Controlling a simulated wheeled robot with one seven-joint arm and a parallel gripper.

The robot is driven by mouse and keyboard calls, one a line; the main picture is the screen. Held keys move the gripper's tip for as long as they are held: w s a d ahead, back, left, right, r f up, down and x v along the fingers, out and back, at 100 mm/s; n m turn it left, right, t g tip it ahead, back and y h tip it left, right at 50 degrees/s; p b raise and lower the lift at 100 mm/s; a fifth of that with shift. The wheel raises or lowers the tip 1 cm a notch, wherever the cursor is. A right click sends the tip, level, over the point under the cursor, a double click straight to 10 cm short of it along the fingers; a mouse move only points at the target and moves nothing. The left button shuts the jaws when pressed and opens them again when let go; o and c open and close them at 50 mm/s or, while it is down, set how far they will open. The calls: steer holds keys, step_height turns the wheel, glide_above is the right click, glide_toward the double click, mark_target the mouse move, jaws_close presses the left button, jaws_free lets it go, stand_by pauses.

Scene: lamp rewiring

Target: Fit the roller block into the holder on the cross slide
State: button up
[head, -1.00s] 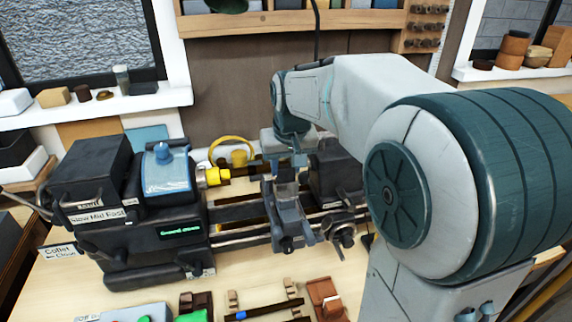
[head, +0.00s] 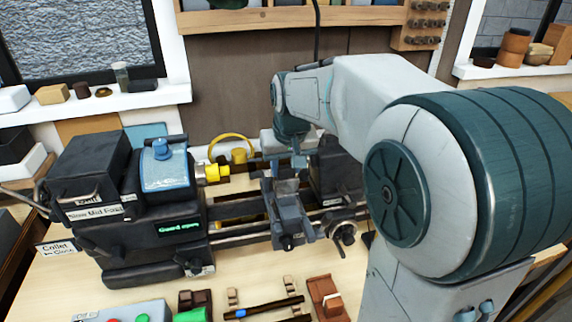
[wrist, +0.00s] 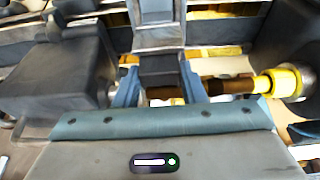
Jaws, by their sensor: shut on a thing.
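My gripper (head: 290,164) is over the cross slide (head: 288,222) of the dark lathe, pointing down. In the wrist view its two blue fingers (wrist: 160,88) are shut on a dark grey block, the roller block (wrist: 162,70). The block is at the grey metal holder (wrist: 158,36) on the cross slide, which appears just beyond it. I cannot tell whether the block is seated in the holder or only above it. In the head view the block and holder are small and partly merge with the fingers.
The yellow collet (head: 213,172) is left of the gripper; a brown bar (wrist: 230,86) runs from it in the wrist view. The dark tailstock (head: 335,172) stands close on the right. A handwheel (head: 344,233) sticks out in front. Small parts and a red-brown stand (head: 324,296) lie on the bench.

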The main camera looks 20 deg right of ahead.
steer(key=shift+f+b, duration=0.4)
steer(key=shift+f, duration=0.1)
steer(key=o, duration=1.1)
steer(key=shift+r, duration=0.1)
